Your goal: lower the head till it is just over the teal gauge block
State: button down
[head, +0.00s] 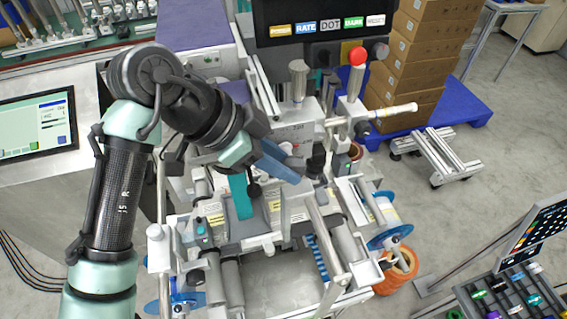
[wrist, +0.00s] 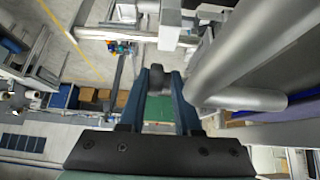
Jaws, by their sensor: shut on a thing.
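The teal gauge block (head: 240,197) stands upright on the grey machine, just left of my gripper in the head view. My gripper (head: 294,174) reaches down and right over the machine, its blue fingers angled. In the wrist view, my gripper (wrist: 164,82) is shut on a dark round knob (wrist: 159,76) between the fingertips. The knob's link to the machine is hidden. The machine's grey head (head: 297,133) seems to be the upright part behind my fingers; its underside and its gap to the block cannot be made out.
A blue reel (head: 384,228) is at the right side. A labelled panel (head: 325,22) stands at the back. Cartons (head: 412,70) stand on a blue pallet behind.

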jog(key=shift+d+r+h, duration=0.15)
jog(key=shift+r+h, duration=0.15)
jog(key=shift+h, duration=0.1)
jog(key=c, duration=1)
grip_release()
jog(key=shift+s, duration=0.1)
jog(key=shift+o, duration=1.1)
jog(key=shift+s, duration=0.25)
jog(key=shift+w+f, duration=0.1)
jog(key=shift+w, duration=0.05)
jog(key=b+v, duration=0.2)
jog(key=v, duration=1.1)
